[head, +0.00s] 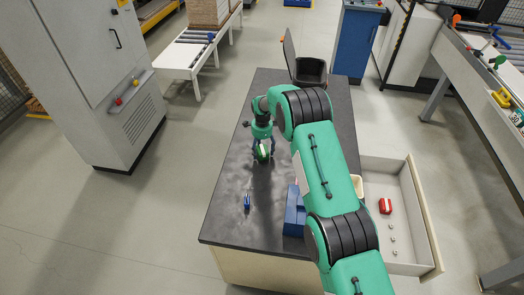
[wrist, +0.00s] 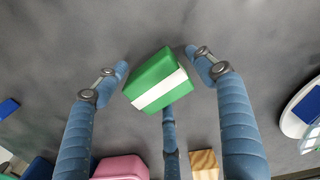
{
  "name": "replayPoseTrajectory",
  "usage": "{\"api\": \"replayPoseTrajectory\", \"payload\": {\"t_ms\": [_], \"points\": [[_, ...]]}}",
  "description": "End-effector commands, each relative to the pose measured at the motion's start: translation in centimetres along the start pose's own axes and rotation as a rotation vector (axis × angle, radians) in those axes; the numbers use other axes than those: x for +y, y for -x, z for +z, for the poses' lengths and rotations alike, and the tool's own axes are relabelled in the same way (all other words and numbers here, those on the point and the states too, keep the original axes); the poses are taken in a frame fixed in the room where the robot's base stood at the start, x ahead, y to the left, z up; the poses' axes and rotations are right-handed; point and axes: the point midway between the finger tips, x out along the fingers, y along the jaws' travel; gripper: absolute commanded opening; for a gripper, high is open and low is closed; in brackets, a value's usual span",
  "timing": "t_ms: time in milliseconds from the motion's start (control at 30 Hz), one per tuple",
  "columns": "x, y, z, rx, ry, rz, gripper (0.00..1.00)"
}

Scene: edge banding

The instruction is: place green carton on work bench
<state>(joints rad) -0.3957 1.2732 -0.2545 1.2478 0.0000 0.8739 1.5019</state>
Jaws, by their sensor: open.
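The green carton (head: 264,150), with a white band, is on the dark top of the work bench (head: 228,215), or very close above it. It also shows in the wrist view (wrist: 160,80), tilted in the picture, between my fingers. My gripper (head: 263,138) is open over it. In the wrist view, blue fingers stand to the left and right of the carton with visible gaps, and a third finger is just below it in the picture. Whether that finger touches the carton, I cannot tell. The carton's underside is hidden.
A small blue object (head: 247,201) lies on the front left of the bench. A blue box (head: 293,214) stands beside my arm. A black bin (head: 310,72) is at the far end.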

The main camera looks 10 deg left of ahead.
Motion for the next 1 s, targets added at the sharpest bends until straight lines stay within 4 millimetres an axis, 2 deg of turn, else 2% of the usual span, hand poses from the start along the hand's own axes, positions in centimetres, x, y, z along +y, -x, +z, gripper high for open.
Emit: {"api": "replayPoseTrajectory", "payload": {"t_ms": [333,800,1000], "points": [[-0.1,3.3,0.0,0.0,0.0,-0.002,0.69],[-0.1,10.4,0.0,0.0,0.0,-0.002,0.69],[0.0,11.8,0.0,0.0,0.0,0.0,0.69]]}}
